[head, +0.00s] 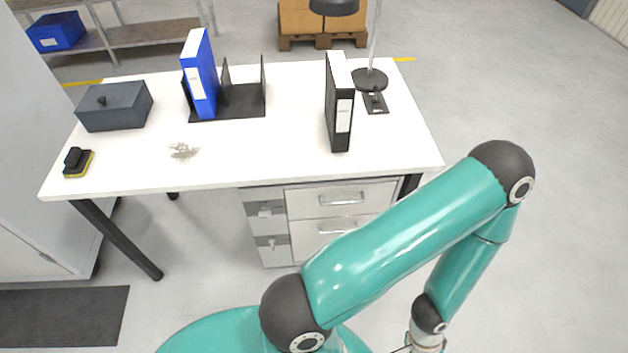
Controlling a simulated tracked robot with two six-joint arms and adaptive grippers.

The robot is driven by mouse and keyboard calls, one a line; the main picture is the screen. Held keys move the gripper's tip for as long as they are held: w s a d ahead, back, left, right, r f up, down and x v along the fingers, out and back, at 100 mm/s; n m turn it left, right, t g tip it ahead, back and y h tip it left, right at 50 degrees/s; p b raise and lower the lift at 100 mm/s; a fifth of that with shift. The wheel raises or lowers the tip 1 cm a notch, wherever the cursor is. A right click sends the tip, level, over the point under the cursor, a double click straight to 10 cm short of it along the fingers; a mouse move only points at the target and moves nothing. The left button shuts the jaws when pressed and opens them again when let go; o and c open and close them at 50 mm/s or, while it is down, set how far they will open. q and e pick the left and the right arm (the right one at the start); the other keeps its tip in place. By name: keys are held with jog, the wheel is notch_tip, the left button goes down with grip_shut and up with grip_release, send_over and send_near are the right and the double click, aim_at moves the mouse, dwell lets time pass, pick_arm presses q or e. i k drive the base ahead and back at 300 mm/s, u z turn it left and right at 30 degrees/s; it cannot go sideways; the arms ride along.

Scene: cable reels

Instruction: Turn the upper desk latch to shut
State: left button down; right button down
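The upper desk latch (265,211) is a small light handle on a grey plate at the left of the desk's drawer unit, just under the tabletop. Its handle looks roughly level, but it is too small to tell its exact setting. A lower latch (271,245) sits below it on a similar plate, with its handle looking more upright. My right arm crosses the lower right of the head view, and its wrist runs out of the bottom edge, away from the latches. My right gripper is out of the picture. My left gripper is not in view.
Two drawers (340,198) adjoin the latches.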

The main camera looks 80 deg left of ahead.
aim_at(265, 213)
jog(key=u, duration=0.05)
jog(key=k, duration=2.4)
jog(key=u, duration=1.45)
jog(key=k, duration=0.65)
jog(key=u, duration=0.05)
jog(key=i, duration=0.55)
jog(key=z, duration=0.1)
